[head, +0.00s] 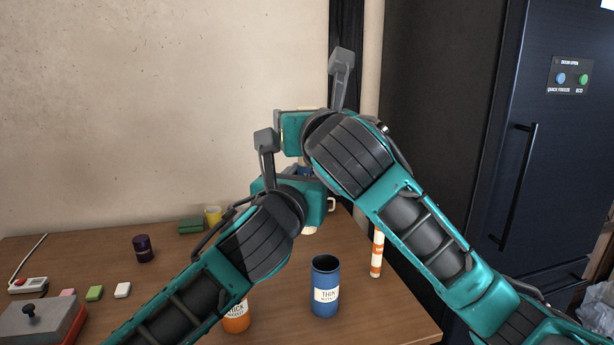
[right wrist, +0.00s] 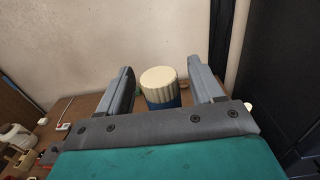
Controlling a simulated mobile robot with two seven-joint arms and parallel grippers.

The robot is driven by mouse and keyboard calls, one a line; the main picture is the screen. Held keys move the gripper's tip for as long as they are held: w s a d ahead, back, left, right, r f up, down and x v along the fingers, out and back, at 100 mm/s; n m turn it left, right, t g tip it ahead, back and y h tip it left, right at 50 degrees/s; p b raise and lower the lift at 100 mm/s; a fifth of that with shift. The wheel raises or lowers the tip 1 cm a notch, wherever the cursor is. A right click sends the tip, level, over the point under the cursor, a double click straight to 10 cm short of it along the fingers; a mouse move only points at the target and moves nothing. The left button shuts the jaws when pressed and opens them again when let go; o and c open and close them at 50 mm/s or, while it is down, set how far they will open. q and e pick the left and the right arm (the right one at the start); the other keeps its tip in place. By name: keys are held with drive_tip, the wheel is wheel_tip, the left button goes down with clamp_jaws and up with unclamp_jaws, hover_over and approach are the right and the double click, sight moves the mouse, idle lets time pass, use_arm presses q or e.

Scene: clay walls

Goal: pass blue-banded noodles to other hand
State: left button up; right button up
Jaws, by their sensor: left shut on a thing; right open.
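The blue-banded noodles (right wrist: 160,88) show in the right wrist view as a cream ridged bundle with a blue band below, standing upright between the fingers of my right gripper (right wrist: 163,88). A gap shows on both sides of the bundle, so the right gripper is open around it or just short of it. In the head view, my left gripper (head: 288,185) is shut on the noodles, low on them; only a sliver of blue (head: 305,171) shows between the two grippers. My right gripper (head: 315,112) is just above the left one. Both hands hide most of the bundle.
A blue THIN canister (head: 325,290) and an orange THICK canister (head: 236,319) stand on the table below the arms. An orange-and-white striped bundle (head: 377,256) stands at right. A purple jar (head: 143,249), yellow cup (head: 212,216) and green block (head: 191,226) are left. A dark fridge (head: 560,190) borders the right.

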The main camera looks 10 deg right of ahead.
drive_tip(key=s, duration=1.1)
drive_tip(key=w+d+f+m+h, duration=0.1)
drive_tip(key=w+d+f+m, duration=0.45)
drive_tip(key=m, duration=0.65)
drive_tip(key=w+d+f+m+g, duration=0.15)
drive_tip(key=d+f+m, duration=0.25)
drive_tip(key=f+m, duration=0.6)
drive_tip(key=s+a+f+m+g+y, duration=0.1)
drive_tip(key=s+f+m+g, duration=0.1)
drive_tip(key=s+f, duration=0.5)
drive_tip(key=s+a+f+m+g+y, duration=0.1)
drive_tip(key=s+f+m, duration=0.4)
drive_tip(key=f, duration=1.2)
drive_tip(key=s+a+f+m+g+y, duration=0.1)
drive_tip(key=s+f+m, duration=0.3)
drive_tip(key=s+f, duration=0.6)
wheel_tip(320, 180, down, 2)
drive_tip(key=shift+a+f+g, duration=0.15)
drive_tip(key=shift+a+g, duration=0.7)
drive_tip(key=shift+a, duration=0.05)
